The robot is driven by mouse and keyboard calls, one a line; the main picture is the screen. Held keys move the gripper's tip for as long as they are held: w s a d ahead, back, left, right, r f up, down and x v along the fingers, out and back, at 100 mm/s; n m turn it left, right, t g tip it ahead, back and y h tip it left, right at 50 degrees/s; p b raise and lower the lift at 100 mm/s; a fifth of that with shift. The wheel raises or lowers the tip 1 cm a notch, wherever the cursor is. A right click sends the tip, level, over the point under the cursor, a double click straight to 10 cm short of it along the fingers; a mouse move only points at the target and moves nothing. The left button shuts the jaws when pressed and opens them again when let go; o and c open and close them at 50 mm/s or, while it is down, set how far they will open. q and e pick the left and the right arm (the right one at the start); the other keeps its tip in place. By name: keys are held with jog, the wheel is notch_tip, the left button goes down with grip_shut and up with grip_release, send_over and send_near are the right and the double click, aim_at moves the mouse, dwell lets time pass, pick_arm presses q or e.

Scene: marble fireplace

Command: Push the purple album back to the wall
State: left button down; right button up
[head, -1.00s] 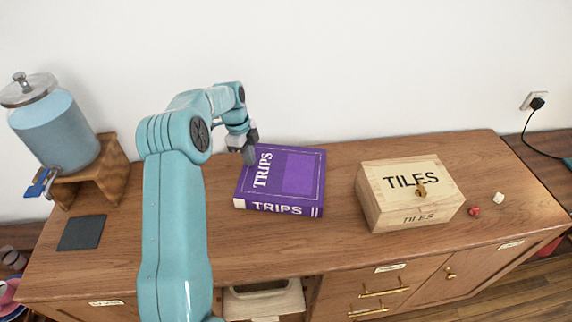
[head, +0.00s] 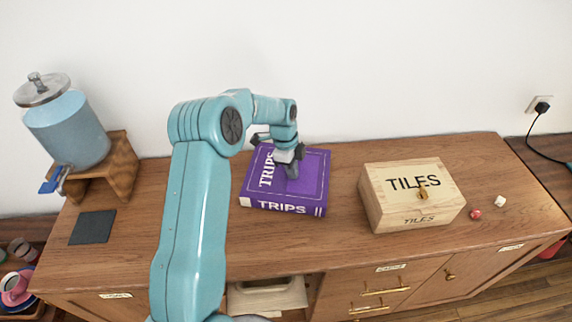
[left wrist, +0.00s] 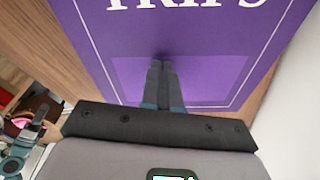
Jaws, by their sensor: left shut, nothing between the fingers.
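The purple album (head: 312,188), marked TRIPS, lies flat on the wooden sideboard top, its spine toward the front edge. Its back edge is close to the white wall. My left gripper (head: 291,174) is shut and empty, pointing down over the album's cover. In the left wrist view the closed fingertips (left wrist: 161,66) are over the album's cover (left wrist: 200,45); I cannot tell whether they touch it.
A wooden TILES box (head: 414,196) stands right of the album, with a red die (head: 474,214) and a white die (head: 500,201) beyond it. A drink dispenser (head: 66,128) on a stand and a dark coaster (head: 92,227) are at the left.

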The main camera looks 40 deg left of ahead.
pick_arm(q)
jog(key=shift+s+d+f, duration=0.1)
jog(key=shift+f, duration=0.15)
jog(key=shift+f, duration=0.1)
